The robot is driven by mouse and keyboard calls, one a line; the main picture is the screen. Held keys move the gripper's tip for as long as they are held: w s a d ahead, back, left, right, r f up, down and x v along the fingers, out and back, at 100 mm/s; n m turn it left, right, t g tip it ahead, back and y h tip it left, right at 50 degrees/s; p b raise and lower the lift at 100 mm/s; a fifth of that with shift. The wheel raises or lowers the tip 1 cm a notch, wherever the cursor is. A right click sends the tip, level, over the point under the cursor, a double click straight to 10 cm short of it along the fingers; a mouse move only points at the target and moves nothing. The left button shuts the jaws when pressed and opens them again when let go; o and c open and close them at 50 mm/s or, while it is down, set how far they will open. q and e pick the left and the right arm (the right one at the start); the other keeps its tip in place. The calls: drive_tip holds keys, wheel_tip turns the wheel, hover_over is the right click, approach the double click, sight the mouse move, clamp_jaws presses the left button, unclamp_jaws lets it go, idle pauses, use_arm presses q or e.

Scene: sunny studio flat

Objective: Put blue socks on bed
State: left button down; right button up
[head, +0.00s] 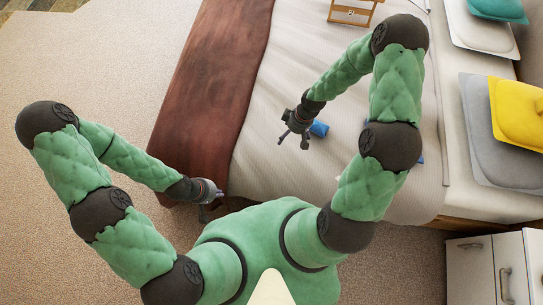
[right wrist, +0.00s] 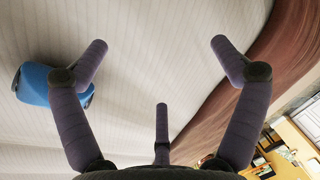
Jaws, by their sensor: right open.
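A rolled blue sock bundle (head: 319,129) lies on the white cover of the bed (head: 270,165) in the head view. My right gripper (head: 293,140) is just left of it, over the bed. In the right wrist view the blue bundle (right wrist: 36,85) shows at the left, partly behind a finger. The fingers of the right gripper (right wrist: 160,60) are spread, with nothing between them. A second bit of blue (head: 421,158) shows at the edge of my right arm, mostly hidden. My left gripper (head: 212,194) is near the bed's lower left corner; its finger opening is unclear.
A brown throw (head: 212,85) covers the left part of the bed. A wooden tray (head: 352,11) stands at the top. Grey (head: 485,125) and yellow (head: 515,112) cushions lie at the right. A white drawer cabinet (head: 480,270) stands lower right. Carpet at left is clear.

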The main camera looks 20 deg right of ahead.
drive_tip(key=s+a+f+m+y, duration=0.1)
drive_tip(key=s+a+f+m, duration=0.2)
drive_tip(key=s+a, duration=0.9)
drive_tip(key=m, duration=0.3)
drive_tip(key=shift+s+a+f+m, duration=0.15)
drive_tip(key=shift+a+f+m, duration=0.05)
drive_tip(key=shift+a+m, duration=0.2)
